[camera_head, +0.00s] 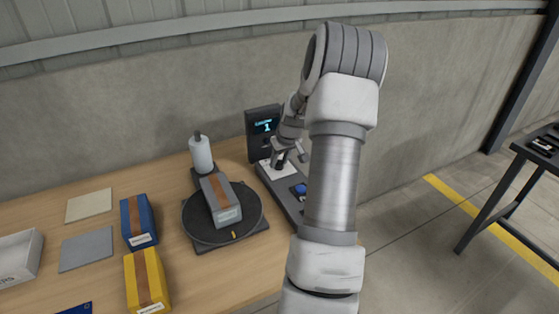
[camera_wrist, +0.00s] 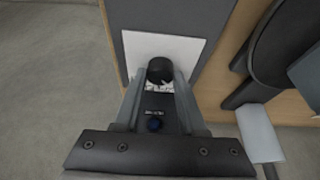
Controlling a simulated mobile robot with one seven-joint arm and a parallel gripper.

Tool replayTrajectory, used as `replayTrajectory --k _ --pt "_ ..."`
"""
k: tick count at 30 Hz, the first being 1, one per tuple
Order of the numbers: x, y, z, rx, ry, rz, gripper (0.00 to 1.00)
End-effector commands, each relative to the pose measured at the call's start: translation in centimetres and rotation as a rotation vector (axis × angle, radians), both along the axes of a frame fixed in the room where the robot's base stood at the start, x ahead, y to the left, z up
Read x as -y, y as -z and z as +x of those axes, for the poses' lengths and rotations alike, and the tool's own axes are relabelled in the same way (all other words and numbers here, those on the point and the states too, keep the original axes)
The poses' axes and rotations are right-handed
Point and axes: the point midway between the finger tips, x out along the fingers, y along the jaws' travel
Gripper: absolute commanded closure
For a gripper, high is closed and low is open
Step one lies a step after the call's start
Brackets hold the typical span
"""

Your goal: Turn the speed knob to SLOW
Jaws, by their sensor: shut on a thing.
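The speed knob is a black round knob (camera_wrist: 160,69) on a control panel (camera_head: 284,199). In the wrist view it sits between my gripper's (camera_wrist: 160,84) two fingers, which are shut on it. A white label plate (camera_wrist: 188,49) lies around the knob; its markings are mostly covered, so I cannot tell where the knob points. In the head view my gripper (camera_head: 281,161) reaches down onto the panel, and its fingers hide much of the knob.
A display (camera_head: 264,126) stands behind the panel. To its left, a turntable (camera_head: 197,231) carries a grey box (camera_head: 221,200), with a white bottle-like cylinder (camera_head: 201,155) behind. Blue (camera_head: 138,221) and yellow (camera_head: 147,281) boxes lie further left on the wooden table (camera_head: 176,187).

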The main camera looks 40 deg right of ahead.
Motion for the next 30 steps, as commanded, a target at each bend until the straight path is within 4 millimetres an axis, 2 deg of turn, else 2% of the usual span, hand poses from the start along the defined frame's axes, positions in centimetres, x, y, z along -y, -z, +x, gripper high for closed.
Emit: replayTrajectory --k 5,6,11,22,26,30 --pt "0.0 0.1 0.0 -0.002 -0.002 0.001 1.00" --pt "0.0 0.1 0.0 -0.002 -0.002 0.001 0.58" --pt "0.0 0.1 0.0 -0.002 -0.001 0.000 0.30" --pt "0.0 -0.4 -0.2 0.000 0.000 -0.001 0.30" --pt "-0.1 -2.0 -0.8 -0.001 0.001 -0.002 0.30" --pt "-0.5 -4.9 -1.8 0.001 0.001 -0.003 0.30"
